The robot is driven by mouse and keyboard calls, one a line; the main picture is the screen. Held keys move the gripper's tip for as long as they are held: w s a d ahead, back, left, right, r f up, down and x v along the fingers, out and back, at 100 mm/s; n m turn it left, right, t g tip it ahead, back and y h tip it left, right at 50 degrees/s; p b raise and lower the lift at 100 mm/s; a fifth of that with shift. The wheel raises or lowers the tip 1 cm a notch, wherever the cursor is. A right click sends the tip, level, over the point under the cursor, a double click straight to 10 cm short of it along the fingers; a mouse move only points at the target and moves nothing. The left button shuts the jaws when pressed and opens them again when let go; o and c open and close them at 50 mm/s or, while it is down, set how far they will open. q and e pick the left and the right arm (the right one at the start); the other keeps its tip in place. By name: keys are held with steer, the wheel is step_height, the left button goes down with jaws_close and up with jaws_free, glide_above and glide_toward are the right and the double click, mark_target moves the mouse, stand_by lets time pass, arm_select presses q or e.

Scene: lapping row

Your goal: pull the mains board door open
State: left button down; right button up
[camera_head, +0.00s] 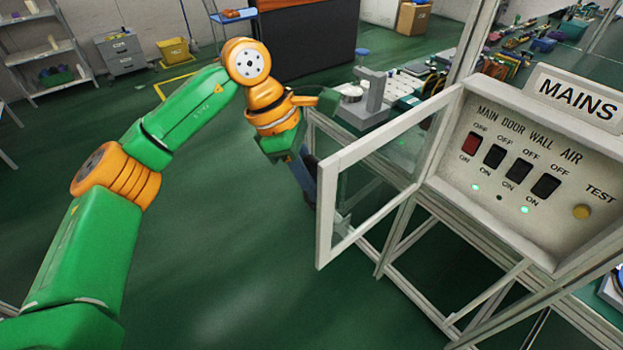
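The mains board (474,168) is a pale box at the right with a MAINS sign, a row of several rocker switches and a yellow test button. Its door (326,215), a white frame with a clear pane, stands swung open, reaching left from the board's left side. The switches are uncovered. My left arm comes in from the left in green and orange. My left gripper (306,178) points down at the door's free left edge, partly hidden behind the frame. I cannot tell whether its fingers are open or touch the door. My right gripper is out of view.
A metal frame (405,235) carries the board. Behind the door a bench (425,115) holds a grey device (374,95) and many small parts. A shelf (45,52), grey drawers (122,55) and a yellow bin (175,51) stand at the back left. The green floor at centre is clear.

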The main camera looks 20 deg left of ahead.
arm_select(q)
steer(key=c, duration=0.8)
jaws_free()
steer(key=shift+s+a, duration=0.1)
steer(key=v, duration=0.7)
steer(key=shift+r, duration=0.1)
